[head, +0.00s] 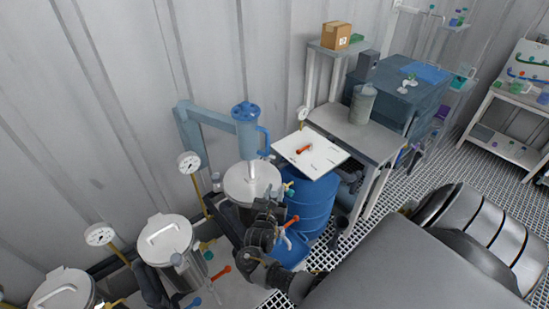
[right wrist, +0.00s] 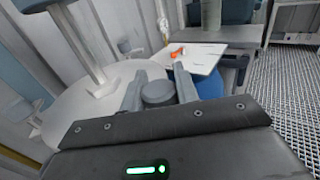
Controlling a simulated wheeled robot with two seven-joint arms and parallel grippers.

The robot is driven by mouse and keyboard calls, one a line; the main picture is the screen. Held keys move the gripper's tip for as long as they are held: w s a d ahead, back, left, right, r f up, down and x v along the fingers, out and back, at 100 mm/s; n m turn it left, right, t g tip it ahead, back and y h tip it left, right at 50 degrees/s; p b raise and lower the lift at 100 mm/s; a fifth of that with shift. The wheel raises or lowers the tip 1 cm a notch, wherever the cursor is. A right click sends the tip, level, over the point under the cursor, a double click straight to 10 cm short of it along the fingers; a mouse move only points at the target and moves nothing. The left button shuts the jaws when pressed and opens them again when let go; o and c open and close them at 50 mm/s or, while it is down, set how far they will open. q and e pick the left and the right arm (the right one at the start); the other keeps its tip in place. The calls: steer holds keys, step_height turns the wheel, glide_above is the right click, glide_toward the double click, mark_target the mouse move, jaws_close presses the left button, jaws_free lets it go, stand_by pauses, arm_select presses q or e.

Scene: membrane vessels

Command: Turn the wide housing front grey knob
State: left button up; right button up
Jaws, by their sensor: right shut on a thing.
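The wide steel housing (head: 243,187) stands in the middle of the head view, with a round pale lid that also shows in the right wrist view (right wrist: 85,118). My right gripper (head: 270,208) is at its front right side. In the right wrist view, my right gripper's two fingers (right wrist: 160,88) stand on either side of a round dark grey knob (right wrist: 158,94), and the gripper is shut on it. In the head view the gripper hides the knob. My left gripper is not in view.
Narrower lidded steel vessels (head: 167,241) with dial gauges stand at left. A blue barrel (head: 312,200) with a white board (head: 318,163) on top is right of the housing. Orange-handled valves (head: 220,272) sit close below. A grey table (head: 352,135) stands behind.

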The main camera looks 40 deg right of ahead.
steer(key=shift+m+g, duration=0.3)
steer(key=shift+g, duration=0.1)
steer(key=o, duration=1)
steer(key=shift+d, duration=0.1)
steer(key=shift+c, duration=0.2)
steer(key=v, duration=1)
steer(key=shift+a+b, duration=0.4)
steer(key=shift+b, duration=0.05)
steer(key=shift+s+f, duration=0.1)
steer(key=shift+s, duration=0.05)
